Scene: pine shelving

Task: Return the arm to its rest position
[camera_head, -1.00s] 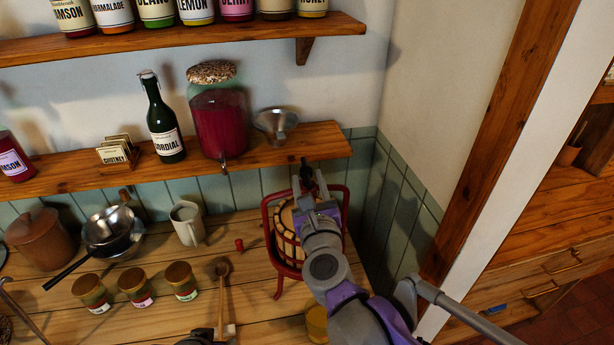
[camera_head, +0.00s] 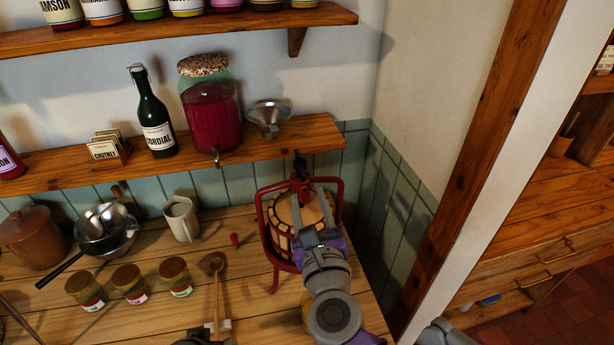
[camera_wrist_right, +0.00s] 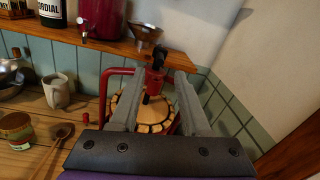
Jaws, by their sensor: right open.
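My right gripper (camera_head: 306,208) is open, with its two grey fingers in front of the red fruit press (camera_head: 263,212). No object shows between the fingers. In the right wrist view the spread fingers (camera_wrist_right: 158,100) frame the press's red screw (camera_wrist_right: 155,80) and its round wooden top (camera_wrist_right: 128,107). I cannot tell whether the fingers touch the press. My right arm covers the press's lower right part.
Three small jars (camera_head: 131,283), a wooden spoon (camera_head: 217,290), a cream mug (camera_head: 182,219) and a pan (camera_head: 103,232) stand left of the press. The shelf above (camera_head: 60,170) holds a cordial bottle (camera_head: 154,115), a red dispenser (camera_head: 211,112) and a funnel (camera_head: 268,116). The wall is close on the right.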

